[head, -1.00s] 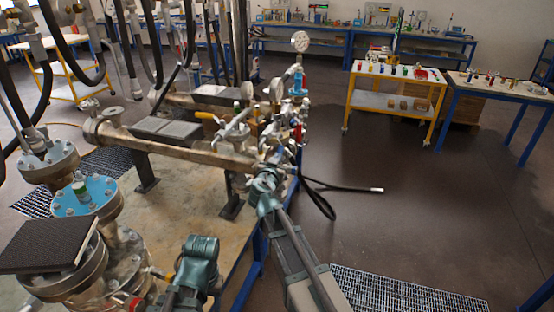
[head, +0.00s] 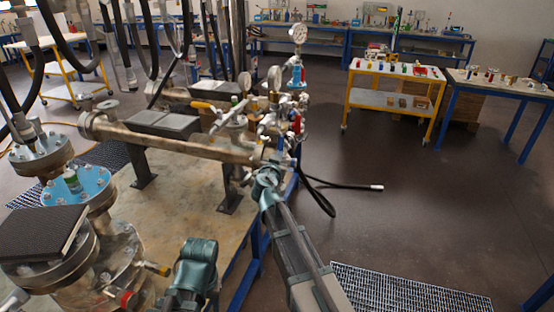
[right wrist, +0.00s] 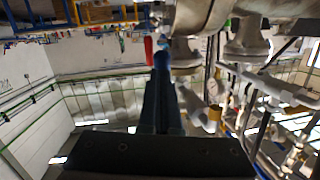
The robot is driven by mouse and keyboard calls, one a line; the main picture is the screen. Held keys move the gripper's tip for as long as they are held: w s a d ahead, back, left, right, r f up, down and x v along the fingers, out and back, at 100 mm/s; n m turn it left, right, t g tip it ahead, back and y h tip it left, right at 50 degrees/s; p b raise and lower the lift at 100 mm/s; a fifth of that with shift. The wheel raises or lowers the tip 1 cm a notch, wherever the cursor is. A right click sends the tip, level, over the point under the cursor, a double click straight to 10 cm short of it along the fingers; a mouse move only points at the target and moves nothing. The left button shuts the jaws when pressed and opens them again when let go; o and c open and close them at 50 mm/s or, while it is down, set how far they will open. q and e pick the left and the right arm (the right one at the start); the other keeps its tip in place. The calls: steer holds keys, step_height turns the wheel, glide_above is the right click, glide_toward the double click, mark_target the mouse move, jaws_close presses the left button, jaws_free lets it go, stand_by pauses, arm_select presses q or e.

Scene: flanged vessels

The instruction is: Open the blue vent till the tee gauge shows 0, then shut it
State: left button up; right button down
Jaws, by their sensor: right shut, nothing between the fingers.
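My right gripper (head: 279,153) reaches in from the lower right to the crowded valve cluster at the end of the long pipe. In the right wrist view its dark fingers (right wrist: 160,75) are shut and empty. A small blue part (right wrist: 161,60), perhaps the blue vent's handle, shows right at the fingertips; I cannot tell whether they touch. A red handle (right wrist: 148,50) is just left of it. A round white gauge (head: 299,33) stands on a blue fitting (head: 297,77) above the cluster; its reading is too small to tell.
The long pipe (head: 185,144) runs across the bench to the cluster. Two more gauges (head: 274,76) (head: 245,80) and a yellow lever (head: 203,106) stand close by. Flanged vessels (head: 90,185) fill the left.

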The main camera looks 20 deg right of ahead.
steer(key=w+d+f, duration=0.1)
steer(key=w+f+b, duration=0.1)
steer(key=shift+w+d+b, duration=0.3)
steer(key=shift+w+d, duration=0.05)
steer(key=shift+d, duration=0.1)
stand_by(0.3)
